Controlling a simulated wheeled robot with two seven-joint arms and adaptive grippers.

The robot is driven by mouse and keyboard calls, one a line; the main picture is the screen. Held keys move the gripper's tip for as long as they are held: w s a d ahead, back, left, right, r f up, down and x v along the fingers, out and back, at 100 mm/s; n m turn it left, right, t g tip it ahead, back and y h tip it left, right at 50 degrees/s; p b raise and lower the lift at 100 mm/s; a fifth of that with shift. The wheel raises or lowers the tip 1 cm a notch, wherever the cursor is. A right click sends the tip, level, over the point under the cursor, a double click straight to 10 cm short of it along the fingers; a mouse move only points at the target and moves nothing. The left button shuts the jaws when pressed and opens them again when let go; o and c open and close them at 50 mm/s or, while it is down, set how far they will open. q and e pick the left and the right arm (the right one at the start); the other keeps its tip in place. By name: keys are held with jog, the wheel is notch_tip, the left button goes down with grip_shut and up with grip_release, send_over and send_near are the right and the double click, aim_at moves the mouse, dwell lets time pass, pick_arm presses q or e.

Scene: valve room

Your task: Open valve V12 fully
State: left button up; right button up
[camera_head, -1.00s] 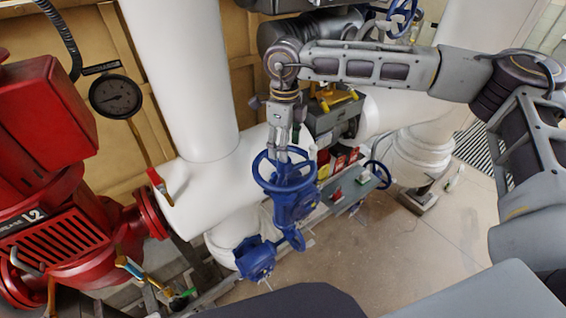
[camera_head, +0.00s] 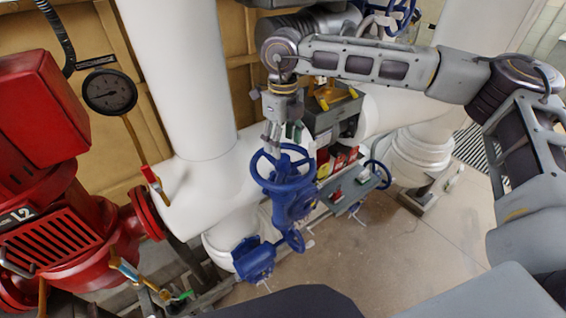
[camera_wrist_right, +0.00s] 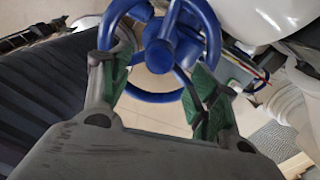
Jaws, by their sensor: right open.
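A blue valve with a spoked handwheel (camera_head: 283,182) stands in front of the white pipe in the head view. No V12 tag is readable on it. My right gripper (camera_head: 271,142) points down at the back left of this wheel. In the right wrist view my right gripper (camera_wrist_right: 157,70) is open, its two green-padded fingers either side of the near part of the blue handwheel (camera_wrist_right: 160,97). I cannot tell whether a finger touches the rim. My left gripper is out of view.
A red machine marked L2 (camera_head: 50,235) and a gauge (camera_head: 109,92) are at left. A large white pipe (camera_head: 190,90) rises behind the valve. Other blue handwheels are at the top (camera_head: 403,12) and right (camera_head: 378,175). A grey shelf (camera_head: 350,190) with small items is right of the valve.

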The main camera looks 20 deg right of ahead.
jog(key=shift+m+b, duration=1.05)
jog(key=shift+m, duration=1.15)
jog(key=shift+f+m+b, duration=0.1)
jog(key=shift+m+b, duration=0.55)
jog(key=shift+m, duration=0.55)
jog(key=shift+m+b, duration=1.1)
jog(key=shift+m, duration=1.7)
